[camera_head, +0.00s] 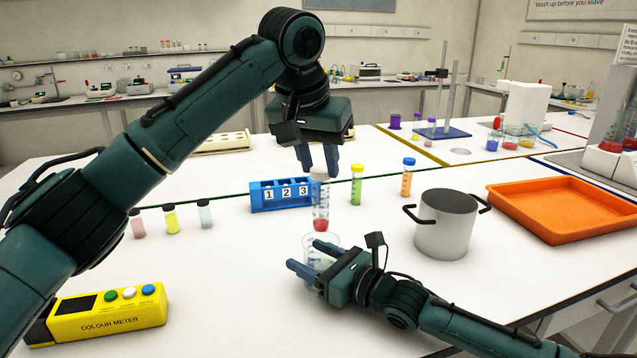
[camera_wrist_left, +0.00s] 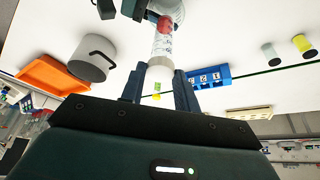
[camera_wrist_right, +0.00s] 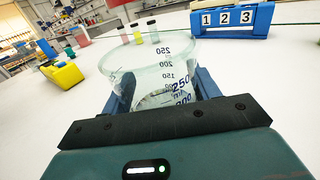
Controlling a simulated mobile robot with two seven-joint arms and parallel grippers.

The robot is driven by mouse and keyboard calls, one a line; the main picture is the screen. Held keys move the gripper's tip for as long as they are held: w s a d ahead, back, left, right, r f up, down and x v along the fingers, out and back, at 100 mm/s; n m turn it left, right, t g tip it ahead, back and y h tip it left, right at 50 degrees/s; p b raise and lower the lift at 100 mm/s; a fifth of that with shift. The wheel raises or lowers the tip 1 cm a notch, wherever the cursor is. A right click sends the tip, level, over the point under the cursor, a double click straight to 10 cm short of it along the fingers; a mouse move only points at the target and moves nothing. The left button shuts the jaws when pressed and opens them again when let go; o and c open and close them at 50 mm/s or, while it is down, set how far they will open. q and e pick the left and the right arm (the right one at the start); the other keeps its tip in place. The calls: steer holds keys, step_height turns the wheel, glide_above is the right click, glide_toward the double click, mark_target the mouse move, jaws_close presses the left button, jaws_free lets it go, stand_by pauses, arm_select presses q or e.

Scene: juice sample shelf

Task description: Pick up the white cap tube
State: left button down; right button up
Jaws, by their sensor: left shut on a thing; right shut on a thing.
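The white cap tube (camera_head: 321,205) is clear with red contents at its lower end. It hangs upright from my left gripper (camera_head: 318,172), which is shut on the white cap; the tube also shows in the left wrist view (camera_wrist_left: 162,42). Its lower end appears at or just above the rim of a glass beaker (camera_head: 333,241); I cannot tell if it dips inside. My right gripper (camera_head: 306,257) is shut on the beaker, which fills the middle of the right wrist view (camera_wrist_right: 150,72) with its measuring marks. No tube shows inside it there.
A blue numbered rack (camera_head: 262,198) stands behind the tube. A yellow colour meter (camera_head: 110,313) and several small vials (camera_head: 170,219) are left.

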arm_select(q)
steer(key=shift+r, duration=3.2)
arm_select(e)
steer(key=o, duration=1.2)
steer(key=shift+d, duration=0.1)
steer(key=v, duration=1.1)
steer(key=shift+s, duration=0.1)
arm_select(q)
steer(key=shift+s+d, duration=0.1)
arm_select(e)
steer(key=shift+s+d, duration=0.3)
steer(key=shift+d, duration=0.1)
